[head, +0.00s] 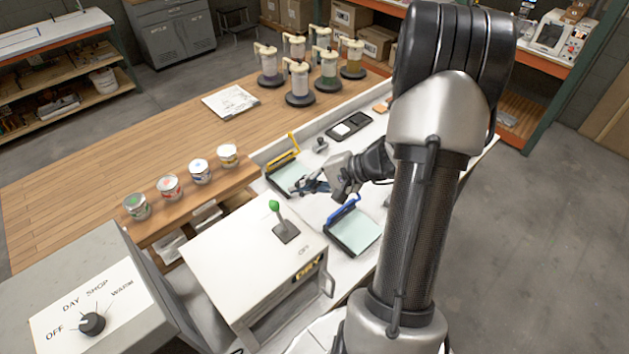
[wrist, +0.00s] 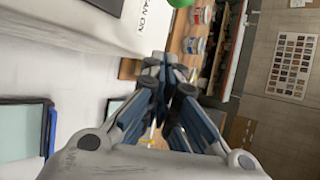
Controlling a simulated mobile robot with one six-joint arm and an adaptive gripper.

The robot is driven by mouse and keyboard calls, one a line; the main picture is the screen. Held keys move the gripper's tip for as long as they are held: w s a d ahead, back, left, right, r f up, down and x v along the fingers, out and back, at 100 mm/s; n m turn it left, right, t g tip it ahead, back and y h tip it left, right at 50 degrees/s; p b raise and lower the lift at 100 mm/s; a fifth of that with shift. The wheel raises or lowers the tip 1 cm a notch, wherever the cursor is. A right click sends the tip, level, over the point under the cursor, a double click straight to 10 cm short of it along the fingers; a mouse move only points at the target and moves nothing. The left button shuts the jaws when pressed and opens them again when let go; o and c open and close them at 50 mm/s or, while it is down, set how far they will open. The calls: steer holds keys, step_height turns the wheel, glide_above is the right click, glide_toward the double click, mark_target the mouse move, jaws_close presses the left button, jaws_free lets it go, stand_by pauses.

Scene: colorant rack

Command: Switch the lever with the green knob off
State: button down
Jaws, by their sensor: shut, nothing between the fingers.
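The green knob (head: 274,205) tops a short lever on a dark base plate (head: 286,232) on the white box (head: 235,260). The lever leans toward the far side of the box, away from the OFF marking (head: 304,249) near the edge above the DRY label. In the wrist view the knob (wrist: 180,3) is cut off by the top edge, and FAN ON lettering (wrist: 148,24) shows on the box. My gripper (head: 298,188) is shut and empty, beyond the box and to the right of the knob, apart from it. The wrist view also shows its closed fingers (wrist: 172,72).
A blue-handled tray (head: 354,230) and a yellow-handled one (head: 285,172) lie beside my gripper. Several paint cans (head: 200,171) line the wooden counter. A grey box with a dial (head: 92,323) stands left. Colorant dispensers (head: 299,84) stand at the back.

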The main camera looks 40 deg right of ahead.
mark_target(279, 216)
steer(key=a+p, duration=0.1)
steer(key=a, duration=0.3)
steer(key=shift+a+p, duration=0.25)
steer(key=shift+p, duration=0.05)
steer(key=shift+w+f, duration=0.1)
steer(key=shift+f+t+b, duration=0.1)
steer(key=shift+t+b, duration=0.2)
steer(key=shift+b, duration=0.6)
